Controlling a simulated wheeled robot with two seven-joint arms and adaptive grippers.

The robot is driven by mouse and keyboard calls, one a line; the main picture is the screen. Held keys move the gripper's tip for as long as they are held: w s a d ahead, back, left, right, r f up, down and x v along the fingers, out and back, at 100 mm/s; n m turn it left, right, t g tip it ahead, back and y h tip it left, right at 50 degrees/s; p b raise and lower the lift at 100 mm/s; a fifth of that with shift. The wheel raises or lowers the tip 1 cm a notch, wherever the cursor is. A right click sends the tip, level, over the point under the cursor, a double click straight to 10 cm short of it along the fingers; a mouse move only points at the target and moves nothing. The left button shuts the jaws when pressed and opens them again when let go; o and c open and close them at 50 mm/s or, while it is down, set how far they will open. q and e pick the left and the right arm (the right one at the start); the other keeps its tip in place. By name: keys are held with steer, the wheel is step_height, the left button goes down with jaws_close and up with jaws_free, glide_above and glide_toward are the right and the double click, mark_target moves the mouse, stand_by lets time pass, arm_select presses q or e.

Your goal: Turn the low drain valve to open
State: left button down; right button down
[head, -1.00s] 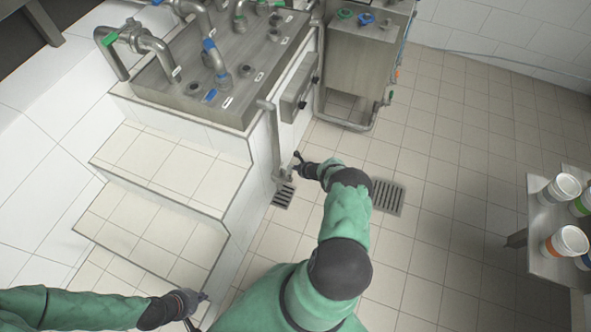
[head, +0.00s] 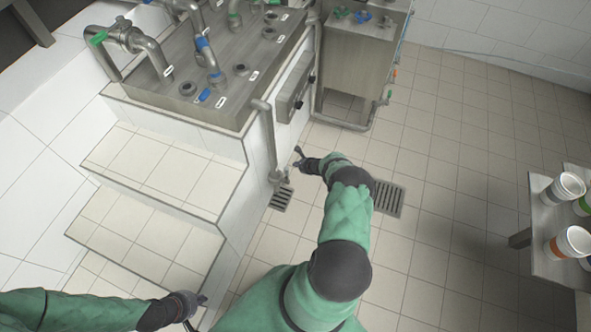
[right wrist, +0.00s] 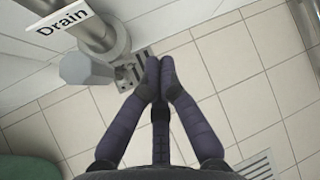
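The low drain pipe (head: 266,140) runs down the side of the tiled platform, with its valve (head: 276,176) near the floor. In the right wrist view, a white "Drain" label (right wrist: 62,28) sits above a grey valve handle (right wrist: 88,70) beside the pipe fitting (right wrist: 115,45). My right gripper (head: 298,152) is right of the valve and apart from it. In the right wrist view its fingers (right wrist: 159,62) are together and empty, right of the handle. My left gripper (head: 200,312) is open and empty at the bottom, beside the steps.
Tiled steps (head: 150,170) and a steel tank top (head: 215,100) with pipes are at left. A steel cabinet (head: 355,75) stands behind. Floor grates (head: 388,198) lie near the right arm. A shelf (head: 545,215) with buckets is at right. The floor between is clear.

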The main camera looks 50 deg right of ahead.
steer(key=s+a+p, duration=0.4)
steer(key=s+p, duration=0.1)
steer(key=s, duration=0.4)
